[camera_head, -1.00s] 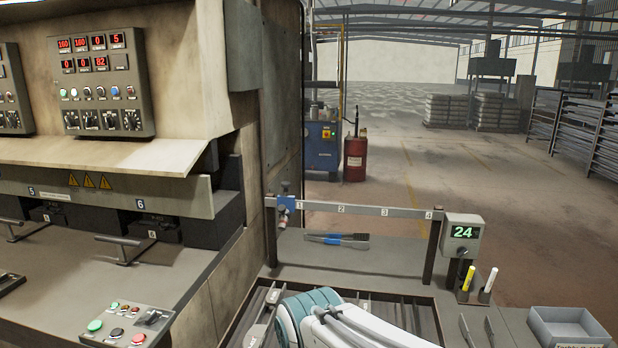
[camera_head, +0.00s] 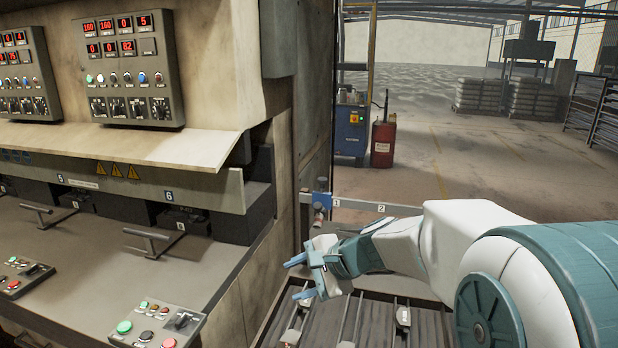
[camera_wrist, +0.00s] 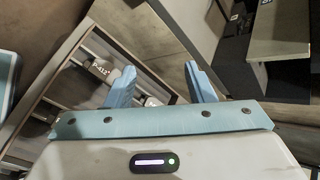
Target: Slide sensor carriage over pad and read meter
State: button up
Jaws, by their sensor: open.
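The blue sensor carriage (camera_head: 322,203) sits at the left end of the grey rail (camera_head: 360,206), by the label 1. The rest of the rail past label 2, and the meter, are hidden behind my arm or out of view. My gripper (camera_head: 298,279) is open and empty, in front of and below the carriage, apart from it, with its fingers pointing left toward the press. In the wrist view my open blue fingers (camera_wrist: 158,84) show nothing between them. The carriage is not seen there.
A dark slatted tray (camera_head: 375,325) with metal bars lies below my gripper. The press bench (camera_head: 95,265) with levers and a button panel (camera_head: 155,325) is close on the left. A red drum (camera_head: 383,145) stands far behind the rail.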

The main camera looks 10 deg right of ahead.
jog(key=w+d+r+m+t+y+p, duration=0.1)
jog(key=w+d+r+m+t, duration=0.1)
jog(key=w+m, duration=0.3)
jog(key=w+d+r+m+t+y, duration=0.1)
jog(key=w+d+r+m+t, duration=0.15)
jog(key=w, duration=0.45)
jog(key=m+t+h+p, duration=0.1)
jog(key=m+t+h, duration=0.3)
jog(key=m+t, duration=0.55)
send_near(325, 180)
jog(key=w+a+g+p, duration=0.1)
jog(key=w, duration=0.2)
jog(key=w+a+r+m+g+p, duration=0.1)
jog(key=w, duration=0.3)
jog(key=w+a+r+m+p, duration=0.1)
jog(key=w+p, duration=0.1)
jog(key=w, duration=0.1)
jog(key=shift+w+a+g, duration=0.3)
jog(key=shift+w+g, duration=0.05)
jog(key=shift+g, duration=0.05)
grip_shut()
